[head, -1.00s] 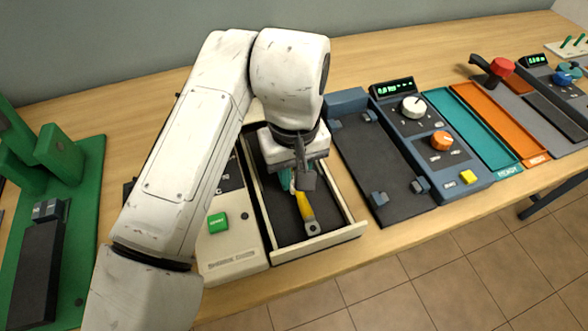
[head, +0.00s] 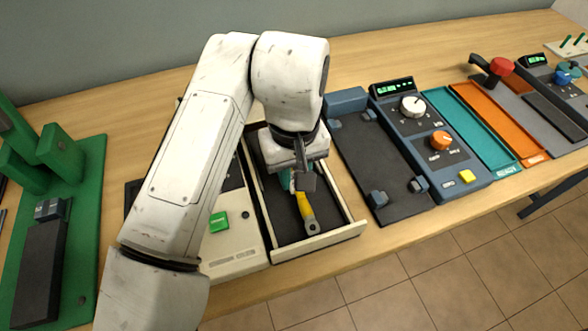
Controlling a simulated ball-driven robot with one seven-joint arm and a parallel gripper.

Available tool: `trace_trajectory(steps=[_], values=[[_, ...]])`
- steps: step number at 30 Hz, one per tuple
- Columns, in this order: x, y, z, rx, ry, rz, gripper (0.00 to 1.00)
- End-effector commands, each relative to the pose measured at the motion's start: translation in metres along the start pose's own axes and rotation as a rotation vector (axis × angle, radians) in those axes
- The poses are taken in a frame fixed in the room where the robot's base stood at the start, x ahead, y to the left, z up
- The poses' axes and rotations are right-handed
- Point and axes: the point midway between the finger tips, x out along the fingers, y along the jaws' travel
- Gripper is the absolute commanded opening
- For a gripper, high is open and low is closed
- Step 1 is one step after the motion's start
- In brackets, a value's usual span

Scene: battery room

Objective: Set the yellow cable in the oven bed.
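A yellow cable (head: 305,206) with a flat grey ring end lies along the dark floor of a cream-walled tray (head: 330,241). Its far end is hidden under my gripper (head: 304,183), which points down into the tray over the cable. The fingers overlap the cable's upper part; I cannot tell whether they are closed on it. A bit of teal shows beside the fingers. A dark bed with small blue-grey clamps (head: 378,168) lies right of the tray, next to a blue panel with dials (head: 440,140). I cannot tell which of these is the oven bed.
A cream unit with a green button (head: 218,222) adjoins the tray on the left. A green fixture (head: 88,200) stands at the far left. Teal (head: 472,125) and orange (head: 508,125) trays lie to the right. My arm covers the table left of the tray.

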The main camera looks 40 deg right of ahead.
Motion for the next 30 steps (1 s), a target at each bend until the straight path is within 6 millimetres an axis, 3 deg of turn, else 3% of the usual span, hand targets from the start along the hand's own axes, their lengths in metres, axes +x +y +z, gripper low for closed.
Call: trace_trajectory(steps=[20,21,30], values=[[0.0096,-0.0002,0.0000,-0.001,0.000,0.000,0.00],[0.0090,-0.0003,0.0000,-0.001,0.000,-0.001,0.29],[0.0090,-0.0002,0.0000,0.000,0.000,0.000,0.55]])
